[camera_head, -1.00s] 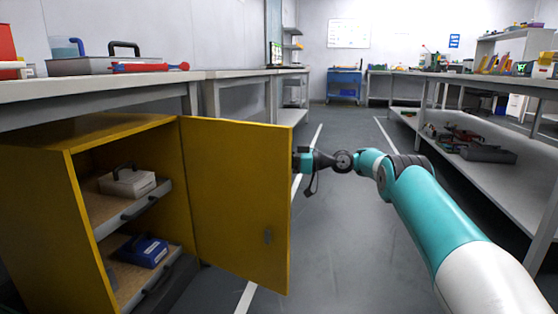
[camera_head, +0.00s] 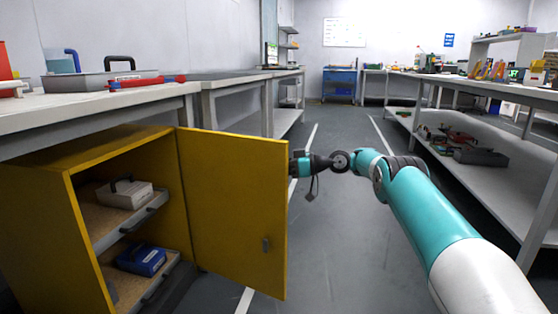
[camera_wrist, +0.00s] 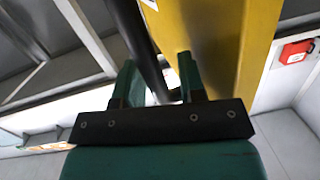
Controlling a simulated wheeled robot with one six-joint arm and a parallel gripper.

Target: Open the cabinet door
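The yellow cabinet (camera_head: 38,215) stands under the left bench. A gap seems to show between bar and right finger.
Inside the cabinet, a pale case (camera_head: 124,194) and a blue case (camera_head: 141,260) sit on pull-out shelves. A left bench (camera_head: 100,103) overhangs the cabinet. A right bench (camera_head: 475,88) has a lower shelf. The grey floor aisle (camera_head: 340,245) between them is clear.

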